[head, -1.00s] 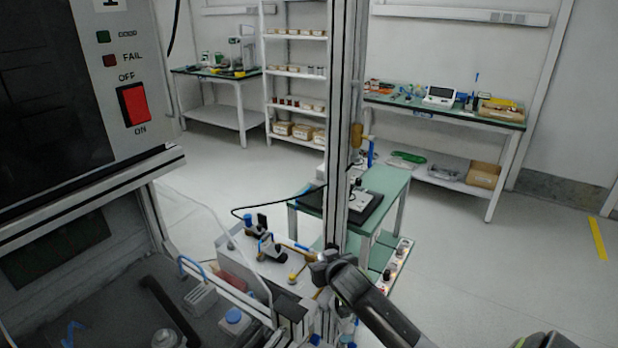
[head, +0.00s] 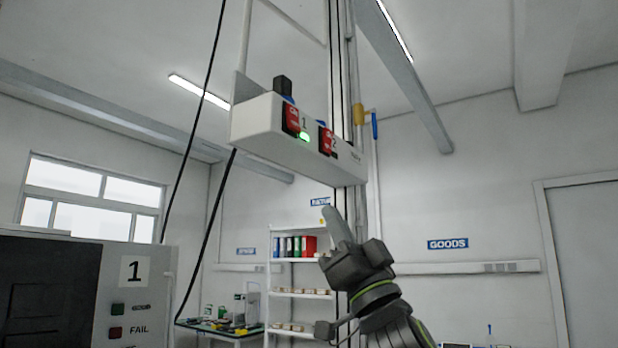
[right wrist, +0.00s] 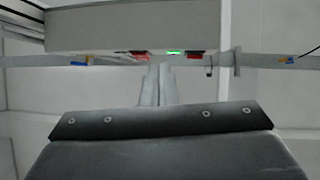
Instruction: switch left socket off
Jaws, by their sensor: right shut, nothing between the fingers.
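A white overhead socket box (head: 265,130) hangs in the upper middle of the head view. Its left red switch (head: 291,118) is beside the label 1, with a lit green lamp (head: 304,136) to its right. The right red switch (head: 326,140) is beside the label 2. My right gripper (head: 332,212) is shut and empty, pointing up below the box and apart from it. In the right wrist view its closed fingers (right wrist: 155,82) point toward the box (right wrist: 130,25), whose red switches show at its lower edge. My left gripper is out of view.
A dark plug (head: 282,85) stands on the box top. A vertical post runs behind its right end, and black cables hang at left. A test cabinet marked 1 (head: 133,270) stands at lower left. Shelves (head: 300,262) are farther back.

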